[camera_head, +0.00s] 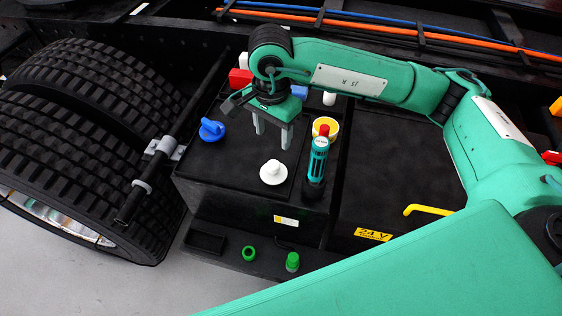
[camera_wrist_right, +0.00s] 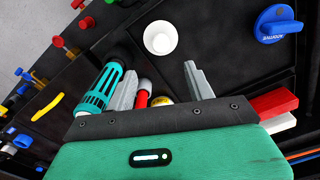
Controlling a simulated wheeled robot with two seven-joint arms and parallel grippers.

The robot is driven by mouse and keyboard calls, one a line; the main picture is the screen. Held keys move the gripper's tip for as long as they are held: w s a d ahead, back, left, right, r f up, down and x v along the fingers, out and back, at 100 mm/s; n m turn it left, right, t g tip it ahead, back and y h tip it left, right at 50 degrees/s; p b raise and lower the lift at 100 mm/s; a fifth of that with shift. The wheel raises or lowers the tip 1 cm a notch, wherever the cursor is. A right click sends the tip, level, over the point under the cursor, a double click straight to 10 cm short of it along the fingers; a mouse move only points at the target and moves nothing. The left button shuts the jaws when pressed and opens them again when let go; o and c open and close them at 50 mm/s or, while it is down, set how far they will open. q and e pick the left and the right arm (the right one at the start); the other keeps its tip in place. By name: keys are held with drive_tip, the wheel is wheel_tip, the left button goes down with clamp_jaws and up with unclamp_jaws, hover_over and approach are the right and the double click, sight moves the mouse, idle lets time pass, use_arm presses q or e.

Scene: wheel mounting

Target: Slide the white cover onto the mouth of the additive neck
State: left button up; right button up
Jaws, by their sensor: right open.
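The white cover (camera_head: 273,172) is a round white piece with a small raised middle, standing on the black box top. It also shows in the right wrist view (camera_wrist_right: 161,38), ahead of the fingertips. My right gripper (camera_head: 271,133) is open and empty, fingers pointing down, behind the cover and apart from it; its fingers also show in the wrist view (camera_wrist_right: 160,70). A yellow-rimmed round opening (camera_head: 326,122) stands right of the gripper, partly hidden by a teal tool. I cannot tell for certain whether it is the additive neck. My left gripper is not in view.
A blue cap (camera_head: 211,130) sits at the left of the box. Red blocks (camera_head: 240,78) stand behind. A green ring (camera_head: 249,253) and green cap (camera_head: 292,262) are on the front ledge. Large tyres (camera_head: 90,110) fill the left.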

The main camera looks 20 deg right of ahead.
drive_tip(key=p, duration=0.2)
hover_over(273, 164)
drive_tip(key=f, duration=0.4)
drive_tip(key=shift+s+a+f, duration=0.15)
drive_tip(key=shift+s+f, duration=0.2)
wheel_tip(273, 164, down, 2)
drive_tip(key=shift+w, duration=0.1)
drive_tip(key=shift+f, duration=0.2)
drive_tip(key=shift+f+p, duration=0.5)
drive_tip(key=shift+p, duration=0.4)
drive_tip(key=f+p, duration=0.2)
drive_tip(key=f, duration=0.1)
drive_tip(key=shift+w+d, duration=0.15)
drive_tip(key=shift+d, duration=0.05)
drive_tip(key=shift+f, duration=0.4)
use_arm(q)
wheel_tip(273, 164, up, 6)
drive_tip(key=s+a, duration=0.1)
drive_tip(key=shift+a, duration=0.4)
use_arm(e)
drive_tip(key=shift+f, duration=0.15)
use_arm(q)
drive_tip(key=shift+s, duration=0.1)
use_arm(e)
drive_tip(key=c, duration=1)
